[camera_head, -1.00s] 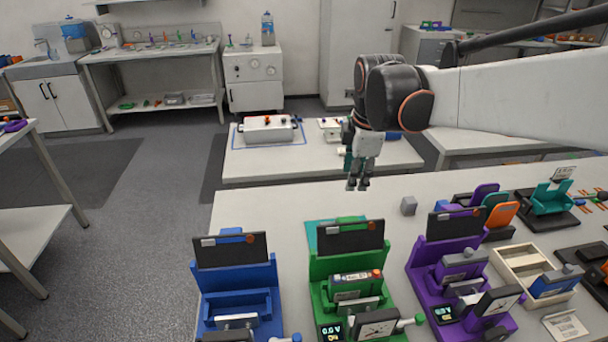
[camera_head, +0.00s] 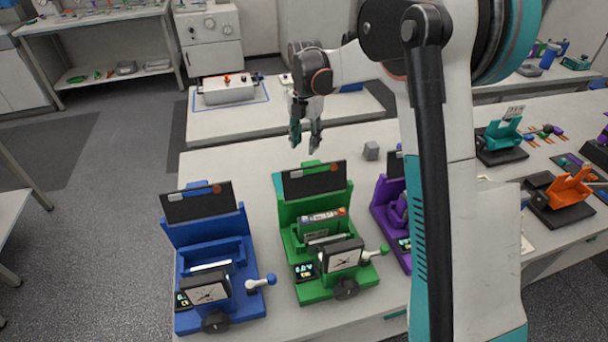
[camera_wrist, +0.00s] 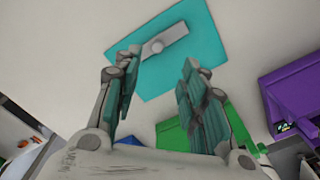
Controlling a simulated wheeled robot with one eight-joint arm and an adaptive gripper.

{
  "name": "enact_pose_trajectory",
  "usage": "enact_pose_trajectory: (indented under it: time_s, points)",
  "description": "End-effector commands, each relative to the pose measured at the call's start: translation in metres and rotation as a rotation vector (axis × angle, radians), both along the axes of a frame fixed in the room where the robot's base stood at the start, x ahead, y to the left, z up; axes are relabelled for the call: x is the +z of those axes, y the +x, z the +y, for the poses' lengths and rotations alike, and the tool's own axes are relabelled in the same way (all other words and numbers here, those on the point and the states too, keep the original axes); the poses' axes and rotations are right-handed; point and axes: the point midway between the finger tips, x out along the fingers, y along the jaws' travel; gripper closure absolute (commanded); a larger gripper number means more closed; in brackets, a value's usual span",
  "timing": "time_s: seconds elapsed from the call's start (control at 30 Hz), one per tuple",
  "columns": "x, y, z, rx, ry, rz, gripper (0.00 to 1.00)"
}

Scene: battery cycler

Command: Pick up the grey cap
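A small grey block (camera_head: 371,151) stands on the bench top, right of my gripper (camera_head: 305,140) in the head view. In the wrist view a flat grey bar with a round knob (camera_wrist: 168,40) lies on a teal mat (camera_wrist: 205,55). I cannot tell for certain which is the grey cap. My gripper hangs above the bench behind the green station, fingers down. In the wrist view its fingers (camera_wrist: 162,62) are spread apart with nothing between them, and the bar shows beyond the tips. The mat is mostly hidden behind the green station in the head view.
A blue station (camera_head: 205,250), a green station (camera_head: 315,265) and a partly hidden purple station (camera_head: 385,205) stand along the bench. The green one holds a battery-like module (camera_head: 322,224). My arm covers the bench's middle right. Bare bench lies around the grey block.

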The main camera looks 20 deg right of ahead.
Motion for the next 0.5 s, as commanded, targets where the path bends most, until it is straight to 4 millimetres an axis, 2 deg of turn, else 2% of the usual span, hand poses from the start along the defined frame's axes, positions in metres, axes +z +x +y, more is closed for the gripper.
enact_pose_trajectory:
  time_s: [0.03,0.2,0.5]
  points:
    - [-0.013,0.0,0.0,0.0,0.0,0.0,0.61]
    - [-0.037,0.0,0.0,-0.001,0.0,0.0,0.61]
    - [-0.054,0.001,0.001,-0.002,0.001,-0.001,0.61]
